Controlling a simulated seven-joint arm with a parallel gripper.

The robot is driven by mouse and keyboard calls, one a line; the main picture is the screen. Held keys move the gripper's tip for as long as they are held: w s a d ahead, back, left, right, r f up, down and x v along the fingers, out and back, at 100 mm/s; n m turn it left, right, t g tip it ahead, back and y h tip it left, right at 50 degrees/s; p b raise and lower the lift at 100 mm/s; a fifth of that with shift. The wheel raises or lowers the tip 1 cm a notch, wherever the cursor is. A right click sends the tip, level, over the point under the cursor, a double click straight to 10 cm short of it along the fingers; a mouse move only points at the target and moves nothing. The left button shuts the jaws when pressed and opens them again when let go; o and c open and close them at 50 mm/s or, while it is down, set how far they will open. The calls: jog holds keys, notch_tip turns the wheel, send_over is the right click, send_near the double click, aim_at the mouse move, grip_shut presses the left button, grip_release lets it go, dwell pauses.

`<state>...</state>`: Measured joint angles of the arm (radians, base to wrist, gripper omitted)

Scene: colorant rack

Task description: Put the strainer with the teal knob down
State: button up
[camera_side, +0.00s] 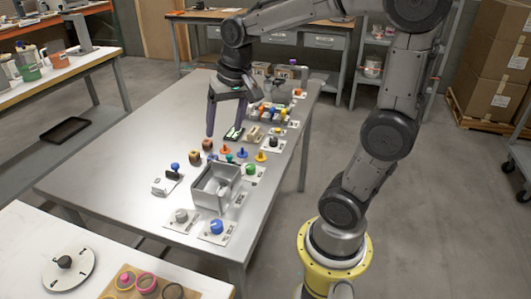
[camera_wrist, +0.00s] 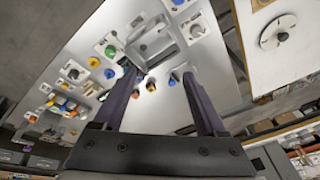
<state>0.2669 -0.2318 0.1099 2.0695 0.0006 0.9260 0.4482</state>
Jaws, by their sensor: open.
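A small teal knob (camera_side: 229,157) shows on the metal table among other coloured knobs, just behind the grey bin. It is too small to tell what strainer body is under it. In the wrist view, a teal-green spot (camera_wrist: 122,62) shows beside the left finger, partly hidden by it. My gripper (camera_side: 225,130) is over the middle of the table, left of the row of knobs, fingers pointing down and spread apart. It also shows in the wrist view (camera_wrist: 160,70), with nothing held between the fingers.
A grey open bin (camera_side: 205,193) stands at the table's near end. Brown blocks (camera_side: 194,156) lie near my gripper. A blue-knobbed piece (camera_side: 174,168) stands left of the bin; grey and blue knobs on white plates are in front. The table's left part is clear.

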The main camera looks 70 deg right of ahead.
jog(key=s+a+n+t, duration=0.2)
jog(key=s+a+n, duration=0.6)
jog(key=s, duration=0.4)
jog(key=shift+s+t+y, duration=0.4)
jog(key=shift+f, duration=0.1)
